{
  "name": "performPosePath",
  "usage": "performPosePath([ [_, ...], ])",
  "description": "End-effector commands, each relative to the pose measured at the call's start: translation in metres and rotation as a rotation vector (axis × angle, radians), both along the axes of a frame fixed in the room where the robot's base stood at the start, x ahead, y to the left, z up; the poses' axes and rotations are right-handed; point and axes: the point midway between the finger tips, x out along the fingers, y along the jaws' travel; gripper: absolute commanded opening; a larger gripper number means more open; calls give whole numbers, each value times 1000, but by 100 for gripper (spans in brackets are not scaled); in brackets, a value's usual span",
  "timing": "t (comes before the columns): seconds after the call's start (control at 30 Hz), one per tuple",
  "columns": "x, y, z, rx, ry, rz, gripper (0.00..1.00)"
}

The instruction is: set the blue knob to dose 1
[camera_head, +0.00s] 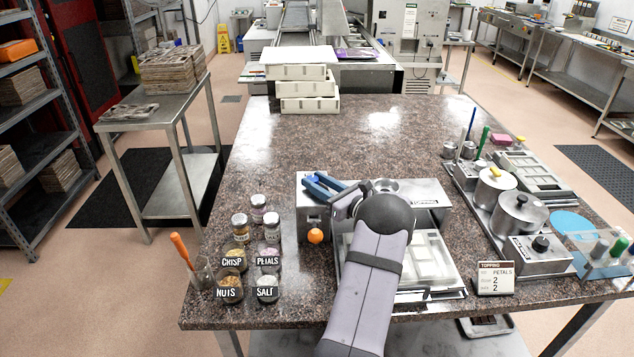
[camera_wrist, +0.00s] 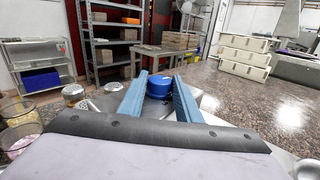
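The blue knob (camera_wrist: 158,86) shows in the wrist view between the two blue fingertips of my gripper (camera_wrist: 160,78). The fingers stand apart, one on each side of the knob, with what look like narrow gaps; contact is hard to judge. In the head view my gripper (camera_head: 323,186) is over the left end of the metal topping unit (camera_head: 424,196). There the fingers and wrist largely hide the knob. Its pointer and the dose marks cannot be read in either view.
An orange knob (camera_head: 315,236) sits on the unit's front, just below my gripper. Labelled topping jars (camera_head: 233,259) stand to the left. A mould tray (camera_head: 425,258) lies under my arm. A topping card (camera_head: 495,279) stands at right. The counter behind the unit is clear.

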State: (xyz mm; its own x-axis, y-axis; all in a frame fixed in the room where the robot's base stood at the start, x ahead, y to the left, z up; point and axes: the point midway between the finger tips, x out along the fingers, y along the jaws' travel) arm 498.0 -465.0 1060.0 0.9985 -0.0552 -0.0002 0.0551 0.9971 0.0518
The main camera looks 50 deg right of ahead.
Motion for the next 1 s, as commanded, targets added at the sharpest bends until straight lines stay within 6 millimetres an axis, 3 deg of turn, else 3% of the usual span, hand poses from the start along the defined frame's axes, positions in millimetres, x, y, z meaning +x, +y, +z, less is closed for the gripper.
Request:
performPosePath([
  [0.03, 0, 0, 0, 0, 0, 0, 18],
  [0.1, 0, 0, 0, 0, 0, 0, 8],
  [1.0, 1, -5, 2, -1, -5, 265, 8],
])
